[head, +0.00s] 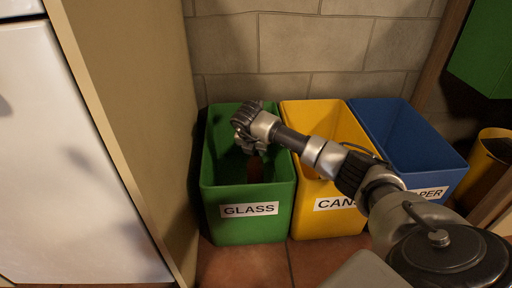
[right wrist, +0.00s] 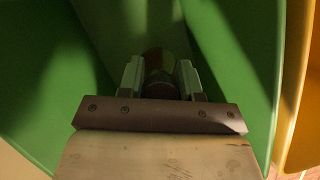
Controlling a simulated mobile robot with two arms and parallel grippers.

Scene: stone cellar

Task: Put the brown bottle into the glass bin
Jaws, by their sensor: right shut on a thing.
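The green glass bin (head: 247,227), labelled GLASS, stands on the floor at the left of a row of bins. My right gripper (head: 254,148) is over its open top and points down into it. It is shut on the brown bottle (head: 255,170), which hangs dark and partly hidden inside the bin's opening. In the right wrist view the bottle (right wrist: 158,62) shows end-on between the two fingers of the gripper (right wrist: 158,78), with green bin walls around. The bottle's lower end and the bin floor are hard to see. My left gripper is not in view.
A yellow CANS bin (head: 330,222) stands right beside the glass bin, and a blue PAPER bin (head: 425,165) beyond it. A white appliance or cabinet (head: 70,150) with a tan side panel is at the left. A block wall (head: 300,45) is close behind.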

